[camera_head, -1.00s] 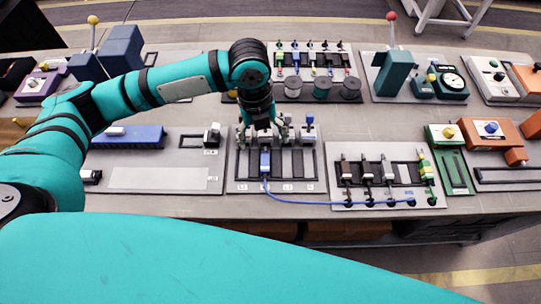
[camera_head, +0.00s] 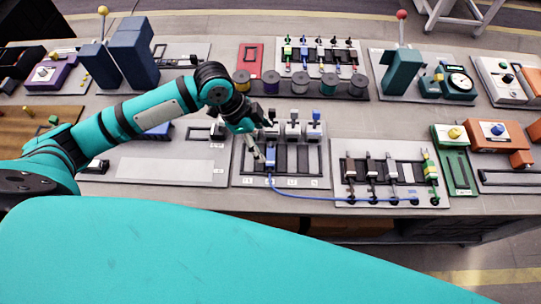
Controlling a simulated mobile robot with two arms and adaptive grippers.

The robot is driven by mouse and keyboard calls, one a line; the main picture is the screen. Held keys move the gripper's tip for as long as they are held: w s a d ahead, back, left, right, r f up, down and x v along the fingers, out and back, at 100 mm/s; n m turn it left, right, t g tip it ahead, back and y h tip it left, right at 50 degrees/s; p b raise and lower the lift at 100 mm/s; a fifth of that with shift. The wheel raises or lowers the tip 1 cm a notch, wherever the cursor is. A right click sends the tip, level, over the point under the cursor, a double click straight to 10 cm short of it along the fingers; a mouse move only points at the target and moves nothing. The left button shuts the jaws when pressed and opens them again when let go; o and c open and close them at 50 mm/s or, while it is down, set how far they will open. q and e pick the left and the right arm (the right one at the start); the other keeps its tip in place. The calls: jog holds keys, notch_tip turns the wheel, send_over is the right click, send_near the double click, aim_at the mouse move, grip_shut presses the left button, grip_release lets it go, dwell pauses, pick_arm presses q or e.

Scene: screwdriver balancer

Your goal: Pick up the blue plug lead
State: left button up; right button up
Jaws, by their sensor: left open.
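The blue plug (camera_head: 270,154) sits upright at the left end of the slotted grey panel (camera_head: 317,153) in the middle of the table. Its blue lead (camera_head: 325,198) runs from the plug's lower end to the right, along the front, to the panel of coloured plugs. My left gripper (camera_head: 265,142) is open, tilted, and close by the plug's upper left side. One finger reaches down beside the plug; whether it touches cannot be told. My right gripper is not in view.
White plugs and another blue-topped plug (camera_head: 316,118) stand on the same panel's back edge. A panel with black, white and green-yellow plugs (camera_head: 430,165) lies to the right. A row of spools (camera_head: 300,84) stands behind. A pale flat plate (camera_head: 165,172) lies left.

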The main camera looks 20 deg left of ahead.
aim_at(273, 157)
pick_arm(q)
jog(key=x, duration=0.3)
jog(key=shift+d+f, duration=0.15)
jog(key=shift+f, duration=0.1)
jog(key=x, duration=0.1)
jog(key=p+x, duration=0.1)
jog(key=x, duration=0.1)
jog(key=p+x, duration=0.1)
jog(key=shift+a+f, duration=0.2)
jog(key=shift+f, duration=0.2)
jog(key=shift+d+f, duration=0.15)
jog(key=shift+f, duration=0.25)
jog(key=shift+c, duration=0.2)
jog(key=c, duration=1)
jog(key=shift+o, duration=0.2)
jog(key=shift+r, duration=0.1)
